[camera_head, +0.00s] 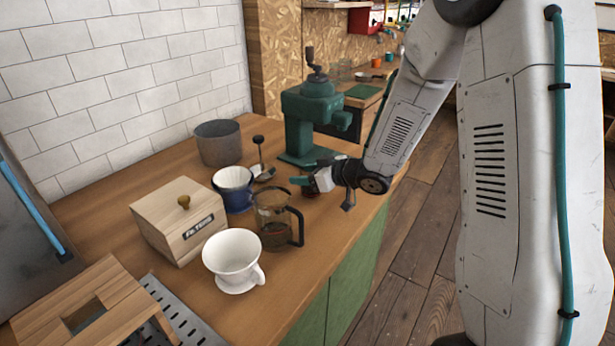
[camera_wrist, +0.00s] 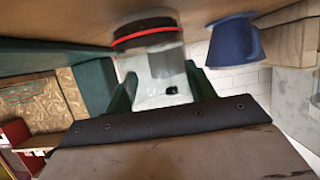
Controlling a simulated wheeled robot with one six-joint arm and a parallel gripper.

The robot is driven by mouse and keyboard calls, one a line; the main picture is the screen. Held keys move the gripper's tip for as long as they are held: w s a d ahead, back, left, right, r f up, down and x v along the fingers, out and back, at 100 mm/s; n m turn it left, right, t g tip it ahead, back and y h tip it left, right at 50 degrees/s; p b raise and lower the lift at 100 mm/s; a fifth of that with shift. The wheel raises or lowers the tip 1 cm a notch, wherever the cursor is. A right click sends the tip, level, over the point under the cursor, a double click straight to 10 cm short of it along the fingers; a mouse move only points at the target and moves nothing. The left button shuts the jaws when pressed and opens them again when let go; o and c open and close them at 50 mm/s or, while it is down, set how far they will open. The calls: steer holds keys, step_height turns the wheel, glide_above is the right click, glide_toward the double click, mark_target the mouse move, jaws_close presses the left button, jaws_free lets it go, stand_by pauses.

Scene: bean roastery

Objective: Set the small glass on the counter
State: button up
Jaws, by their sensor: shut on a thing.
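The small glass (camera_wrist: 148,38) shows in the wrist view as a clear vessel with a dark band and a red ring, between my gripper's (camera_wrist: 160,75) two green fingers. My gripper is shut on it. In the head view my gripper (camera_head: 312,182) is low over the counter (camera_head: 335,222), near its right edge, in front of the green grinder. Only a small dark reddish part of the glass (camera_head: 311,193) shows there. The glass is close to the counter top; I cannot tell whether it touches.
A green grinder (camera_head: 310,110) stands behind my gripper. A glass press (camera_head: 272,218), a blue cup (camera_head: 235,188), a white dripper (camera_head: 234,258), a wooden box (camera_head: 178,225) and a grey canister (camera_head: 218,142) stand to the left. The counter's right front strip is clear.

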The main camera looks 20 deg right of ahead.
steer(key=shift+f, duration=0.3)
steer(key=shift+f, duration=0.15)
steer(key=o, duration=1.1)
steer(key=shift+d, duration=0.1)
